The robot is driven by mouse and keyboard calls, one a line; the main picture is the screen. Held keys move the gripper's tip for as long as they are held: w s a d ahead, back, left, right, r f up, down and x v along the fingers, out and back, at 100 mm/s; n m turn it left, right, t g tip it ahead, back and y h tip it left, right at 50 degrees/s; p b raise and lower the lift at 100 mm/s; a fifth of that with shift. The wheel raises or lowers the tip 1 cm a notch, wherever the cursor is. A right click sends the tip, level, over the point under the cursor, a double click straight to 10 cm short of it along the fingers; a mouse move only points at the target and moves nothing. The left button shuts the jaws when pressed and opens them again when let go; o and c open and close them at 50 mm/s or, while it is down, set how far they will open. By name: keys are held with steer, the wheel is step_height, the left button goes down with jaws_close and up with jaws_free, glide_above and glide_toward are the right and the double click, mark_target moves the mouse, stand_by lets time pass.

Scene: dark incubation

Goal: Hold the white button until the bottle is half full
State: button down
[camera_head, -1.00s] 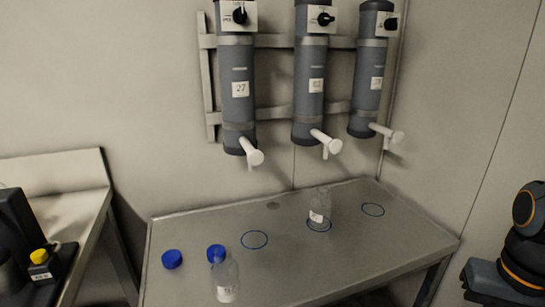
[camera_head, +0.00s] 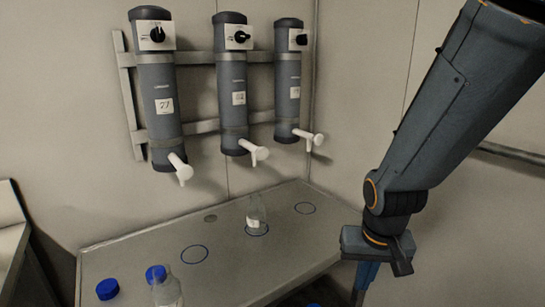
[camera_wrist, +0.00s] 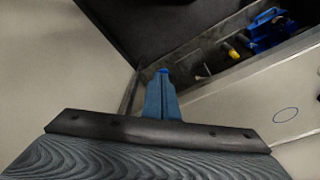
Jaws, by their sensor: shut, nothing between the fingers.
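Three grey wall dispensers each have a white tap with a round white button end: left (camera_head: 184,172), middle (camera_head: 261,153) and right (camera_head: 317,139). A clear bottle (camera_head: 256,213) with a white label stands upright on the middle blue circle, below the middle tap. I see no clear liquid level in it. A second clear bottle (camera_head: 167,293) stands at the table's front left. My gripper (camera_head: 361,293) hangs pointing down at the right, apart from the taps and bottles. Its blue fingers (camera_wrist: 163,75) are shut and empty in the wrist view.
Two blue caps (camera_head: 107,289) (camera_head: 156,273) lie near the front bottle on the metal table (camera_head: 225,275). The left circle (camera_head: 194,255) and right circle (camera_head: 305,208) are empty. Black knobs sit atop the dispensers. Another surface stands at far left.

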mark_target(266, 153)
steer(key=w+a+r+m+t+y+p, duration=0.1)
steer(key=w+a+r+m+t, duration=0.2)
steer(key=w, duration=0.5)
steer(key=w+a+r+m+t+y+p, duration=0.1)
steer(key=w+r+m+t+y+p, duration=0.15)
steer(key=w+t, duration=0.35)
steer(key=w+a+r+m+t+y, duration=0.1)
steer(key=a+r+m+t+y, duration=0.1)
steer(key=r, duration=0.3)
steer(key=w+a+r+m+t+y+p, duration=0.1)
steer(key=a+r+m+y, duration=0.1)
steer(key=a+r+y, duration=0.3)
steer(key=shift+w+a+r+t, duration=0.15)
steer(key=shift+a+r+t, duration=0.2)
steer(key=shift+r, duration=0.4)
steer(key=shift+d, duration=0.1)
steer(key=p+x, duration=0.4)
steer(key=x, duration=1)
